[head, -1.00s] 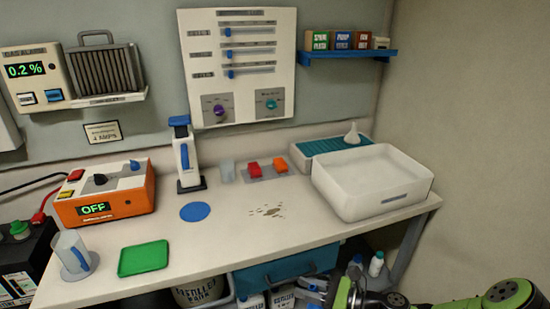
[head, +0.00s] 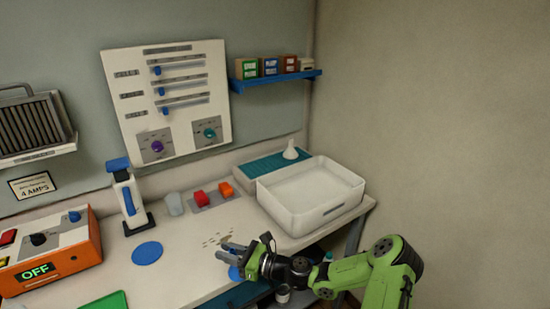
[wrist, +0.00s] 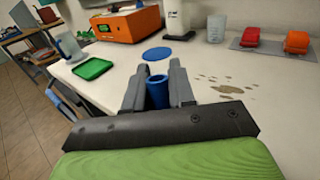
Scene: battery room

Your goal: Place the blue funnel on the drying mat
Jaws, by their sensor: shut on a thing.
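My gripper (head: 230,258) is over the front edge of the bench, shut on the blue funnel (wrist: 157,93). In the wrist view a blue round tube end of it shows between the two grey fingers; in the head view a little blue (head: 236,273) shows below the fingers, and its full shape is hidden. The drying mat (head: 262,168) is the teal ribbed mat at the back right of the bench, behind the white basin. A white funnel (head: 290,152) stands on its right part. My gripper is apart from the mat, to the front left of it.
The white basin (head: 296,222) stands between the bench front and the mat. A red and an orange block (head: 226,188) sit on a grey plate left of the mat, beside a clear cup (head: 174,204). A blue shelf (head: 276,82) hangs above. A blue disc (head: 147,253) lies left.

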